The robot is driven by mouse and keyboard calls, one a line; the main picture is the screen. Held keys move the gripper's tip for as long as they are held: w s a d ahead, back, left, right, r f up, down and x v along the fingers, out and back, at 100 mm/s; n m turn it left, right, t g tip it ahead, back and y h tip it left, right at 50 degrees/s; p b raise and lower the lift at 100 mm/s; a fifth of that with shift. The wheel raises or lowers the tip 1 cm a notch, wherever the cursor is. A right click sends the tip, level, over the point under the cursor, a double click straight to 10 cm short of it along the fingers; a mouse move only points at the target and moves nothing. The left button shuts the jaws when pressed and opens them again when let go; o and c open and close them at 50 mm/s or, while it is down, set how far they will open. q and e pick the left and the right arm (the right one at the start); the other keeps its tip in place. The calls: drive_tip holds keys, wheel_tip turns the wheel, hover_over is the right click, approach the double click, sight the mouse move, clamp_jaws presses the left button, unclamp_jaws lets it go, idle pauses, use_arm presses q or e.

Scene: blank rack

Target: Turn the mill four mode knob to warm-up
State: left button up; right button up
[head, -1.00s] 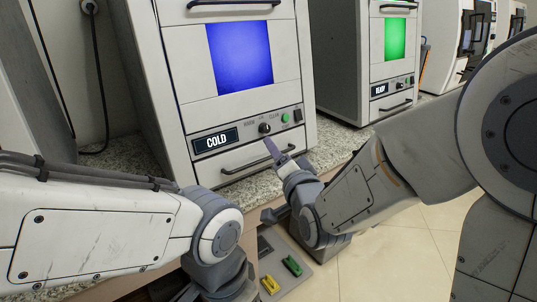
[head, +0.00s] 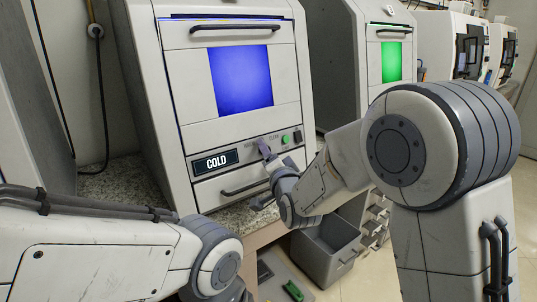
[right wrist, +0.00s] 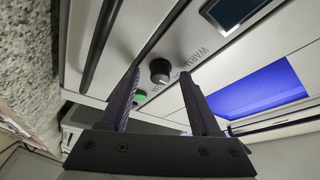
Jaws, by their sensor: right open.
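The mill (head: 150,110) with a blue window has a dark display (head: 215,163) reading COLD on its lower panel; no mill number is readable. Its round black mode knob (right wrist: 160,71) shows in the right wrist view, with a pale mark on its rim and a partly covered WARM label beside it. My right gripper (right wrist: 160,75) is open, its two dark fingers either side of the knob; I cannot tell if they touch it. In the head view my right gripper (head: 264,150) covers the knob. My left arm is low at the left; its gripper is out of view.
A green button (head: 285,139) and a small black control (head: 297,137) sit right of the knob. A handle (head: 245,186) lies below the panel. Another machine with a green window (head: 392,62) stands right. A grey bin (head: 325,250) is below the counter.

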clamp_jaws()
drive_tip(key=shift+w+d+f+n+g+y+b, duration=0.15)
drive_tip(key=shift+n+y+b, duration=1.05)
drive_tip(key=shift+n+b, duration=1.1)
drive_tip(key=shift+d+f+n+g+y+b, duration=0.15)
drive_tip(key=shift+n+y+b, duration=1.3)
drive_tip(key=shift+n, duration=1.45)
drive_tip(key=shift+w+d+n+g+y+b, duration=0.15)
drive_tip(key=shift+n+y+b, duration=0.8)
drive_tip(key=shift+n+b, duration=1.5)
drive_tip(key=shift+s+a+n, duration=0.1)
drive_tip(key=shift+n, duration=0.15)
unclamp_jaws()
